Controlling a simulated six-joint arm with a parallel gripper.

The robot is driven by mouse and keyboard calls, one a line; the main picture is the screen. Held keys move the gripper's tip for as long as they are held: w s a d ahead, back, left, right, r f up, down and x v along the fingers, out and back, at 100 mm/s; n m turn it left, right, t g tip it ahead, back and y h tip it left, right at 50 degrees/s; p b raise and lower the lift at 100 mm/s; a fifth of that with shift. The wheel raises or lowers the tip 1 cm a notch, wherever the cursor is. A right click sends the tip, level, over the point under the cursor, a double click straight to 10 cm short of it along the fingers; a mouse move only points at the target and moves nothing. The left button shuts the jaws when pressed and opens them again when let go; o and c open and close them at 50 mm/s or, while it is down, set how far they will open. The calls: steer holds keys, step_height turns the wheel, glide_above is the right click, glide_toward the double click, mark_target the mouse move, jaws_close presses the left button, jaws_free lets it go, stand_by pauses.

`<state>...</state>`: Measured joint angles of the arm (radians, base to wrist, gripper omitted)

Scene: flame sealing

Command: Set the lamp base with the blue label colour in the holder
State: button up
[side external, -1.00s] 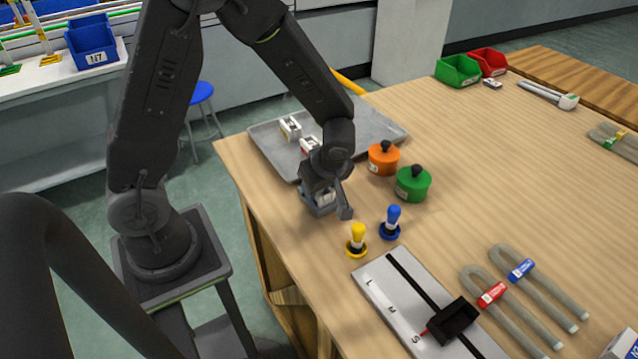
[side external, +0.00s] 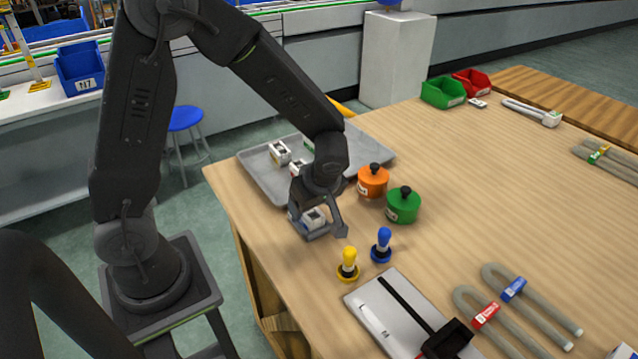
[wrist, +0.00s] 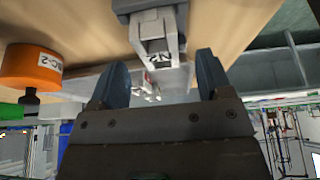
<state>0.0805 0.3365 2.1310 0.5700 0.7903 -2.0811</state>
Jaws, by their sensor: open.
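A white lamp base (side external: 315,216) sits in the grey holder (side external: 318,235) near the table's left edge. Other lamp bases stand on the grey tray (side external: 258,168): one at the back left (side external: 280,152) and one partly hidden by my arm (side external: 297,168).
An orange pot (side external: 372,182) and a green pot (side external: 403,206) stand right of my gripper. A yellow-handled tool (side external: 348,264) and a blue-handled tool (side external: 382,245) stand in front. A marked plate (side external: 375,318) and bent tubes (side external: 545,300) lie nearer. The table's middle right is clear.

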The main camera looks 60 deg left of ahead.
steer(key=v, duration=1.1)
steer(key=s+r+m+t+h, duration=0.4)
steer(key=s+r+m, duration=0.4)
steer(key=m, duration=1)
steer(key=s+t, duration=0.1)
steer(key=s, duration=0.3)
steer(key=shift+s+d+r+t+h, duration=0.25)
steer(key=shift+s+r+t+h, duration=0.05)
steer(key=shift+s, duration=0.05)
